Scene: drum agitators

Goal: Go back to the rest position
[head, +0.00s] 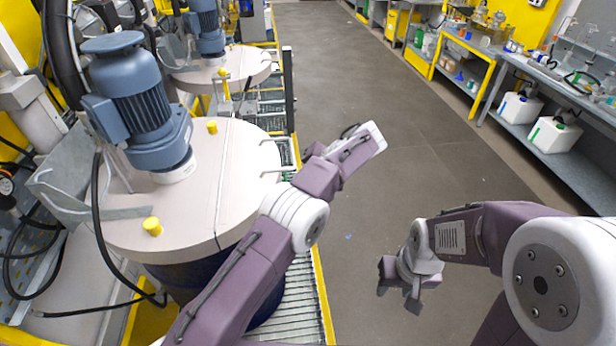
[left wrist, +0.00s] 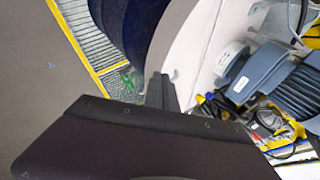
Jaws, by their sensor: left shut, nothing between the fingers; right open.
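My left arm reaches up from the bottom of the head view beside the large drum (head: 235,170); its gripper is mostly hidden there behind my wrist. In the left wrist view my left gripper (left wrist: 164,92) is shut and empty, with the drum's pale lid (left wrist: 188,45) behind it. I cannot tell whether it touches the drum. My right gripper (head: 398,286) is open and empty, pointing down over the bare floor at the lower right of the head view.
A blue agitator motor (head: 140,95) stands on the drum lid. A second drum (head: 245,68) stands farther back. A yellow-edged grating (head: 300,300) borders the drums. Benches with white containers (head: 553,135) line the right. The middle floor (head: 400,150) is clear.

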